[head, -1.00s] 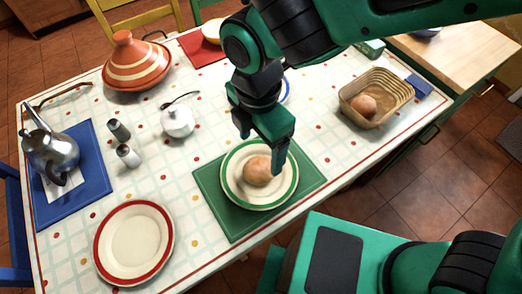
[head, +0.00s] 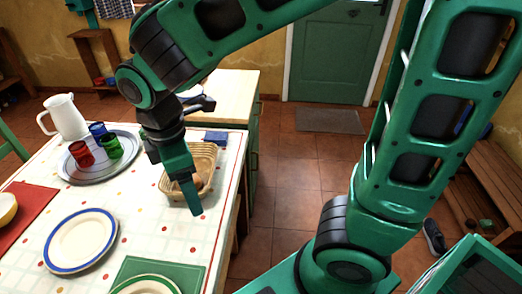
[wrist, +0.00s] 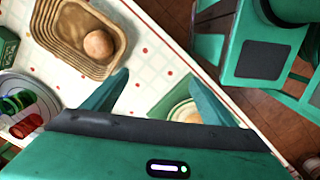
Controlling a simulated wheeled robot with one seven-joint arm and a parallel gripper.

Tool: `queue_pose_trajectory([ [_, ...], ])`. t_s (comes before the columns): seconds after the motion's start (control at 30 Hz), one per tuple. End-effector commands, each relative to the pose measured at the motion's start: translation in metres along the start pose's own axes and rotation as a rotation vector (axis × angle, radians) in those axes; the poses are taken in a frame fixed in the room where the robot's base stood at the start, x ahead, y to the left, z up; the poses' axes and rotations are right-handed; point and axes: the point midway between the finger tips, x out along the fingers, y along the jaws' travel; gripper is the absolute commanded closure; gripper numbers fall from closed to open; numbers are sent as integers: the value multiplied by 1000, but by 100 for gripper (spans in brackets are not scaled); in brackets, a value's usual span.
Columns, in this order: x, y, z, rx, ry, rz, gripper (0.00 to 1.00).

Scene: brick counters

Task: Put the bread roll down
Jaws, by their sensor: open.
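A round brown bread roll (wrist: 190,115) sits on the green-rimmed plate (wrist: 174,114), partly hidden behind my gripper in the wrist view. In the head view only the edge of this plate (head: 148,279) shows, on a green mat (head: 180,268), and its roll is out of frame. A second roll (wrist: 98,44) lies in the wicker basket (wrist: 70,48); in the head view my gripper mostly covers it. My gripper (wrist: 157,78) is open and empty, above the table near the basket. It also shows in the head view (head: 195,207).
A blue-rimmed plate (head: 82,240) lies to the left. A round metal tray (head: 72,164) with coloured cups and a white pitcher (head: 66,117) stand farther back. The table's right edge runs beside the basket. Floor lies beyond it.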

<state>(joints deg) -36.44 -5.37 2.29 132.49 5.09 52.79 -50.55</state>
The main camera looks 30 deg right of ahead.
Motion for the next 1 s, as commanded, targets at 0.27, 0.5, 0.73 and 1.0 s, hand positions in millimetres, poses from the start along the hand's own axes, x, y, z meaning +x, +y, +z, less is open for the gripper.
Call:
queue_pose_trajectory([
  [0.27,-9,15,145,717,-10,-7,22],
  [0.5,-10,-20,247,1328,-11,-28,22],
  [0.73,-6,-71,307,1824,-4,-57,22],
  [1.0,-4,-97,322,2044,1,-74,22],
])
